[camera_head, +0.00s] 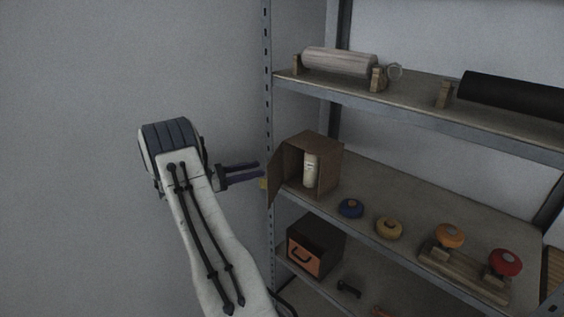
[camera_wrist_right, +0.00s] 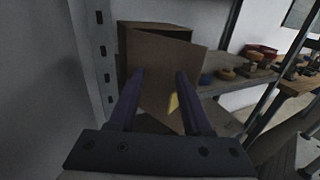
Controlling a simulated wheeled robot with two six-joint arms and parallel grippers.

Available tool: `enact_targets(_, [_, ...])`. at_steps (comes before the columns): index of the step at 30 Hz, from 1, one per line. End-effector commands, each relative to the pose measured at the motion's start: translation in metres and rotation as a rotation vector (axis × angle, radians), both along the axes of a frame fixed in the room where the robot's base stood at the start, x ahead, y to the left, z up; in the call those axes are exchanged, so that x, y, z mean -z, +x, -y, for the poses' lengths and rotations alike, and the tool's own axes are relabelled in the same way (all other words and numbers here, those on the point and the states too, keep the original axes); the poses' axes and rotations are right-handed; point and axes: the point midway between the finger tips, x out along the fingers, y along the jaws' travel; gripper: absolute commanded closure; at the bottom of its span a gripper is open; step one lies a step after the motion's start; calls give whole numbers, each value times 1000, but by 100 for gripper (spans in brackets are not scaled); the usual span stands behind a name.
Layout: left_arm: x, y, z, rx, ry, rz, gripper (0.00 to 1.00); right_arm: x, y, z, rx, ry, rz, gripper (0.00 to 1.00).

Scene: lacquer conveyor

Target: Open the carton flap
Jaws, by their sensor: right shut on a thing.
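A brown carton (camera_head: 328,166) stands on the middle shelf at its left end, its front open. Inside it stands a pale cylindrical item (camera_head: 310,171). The carton flap (camera_head: 276,181) is swung outward on the left side, past the shelf edge. A small yellow tab (camera_head: 263,184) shows at its outer edge; it also shows in the right wrist view (camera_wrist_right: 173,103). My right gripper (camera_head: 261,170) is at the flap and shut on it; in the right wrist view the fingers (camera_wrist_right: 160,76) lie before the flap (camera_wrist_right: 158,62). My left gripper is not in view.
A perforated shelf post (camera_head: 268,110) rises beside the flap. Right of the carton are blue (camera_head: 350,208) and yellow (camera_head: 389,228) knobs and a wooden stand (camera_head: 455,270). Rolls lie on the upper shelf (camera_head: 420,95). A dark box (camera_head: 315,240) sits below.

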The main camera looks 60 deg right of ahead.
Motion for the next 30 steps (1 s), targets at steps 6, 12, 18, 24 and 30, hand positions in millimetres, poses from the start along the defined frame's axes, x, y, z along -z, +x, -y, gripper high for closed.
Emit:
enact_targets(6, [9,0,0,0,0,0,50,-32,-44,7,6,-2,4,65])
enact_targets(12, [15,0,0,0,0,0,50,-55,-83,14,5,-1,3,65])
enact_targets(18, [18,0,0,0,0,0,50,-69,-108,19,6,1,1,65])
enact_targets(24, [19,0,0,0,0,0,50,-74,-115,20,2,3,0,65])
enact_targets(30, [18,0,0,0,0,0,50,-74,-115,20,2,3,0,65])
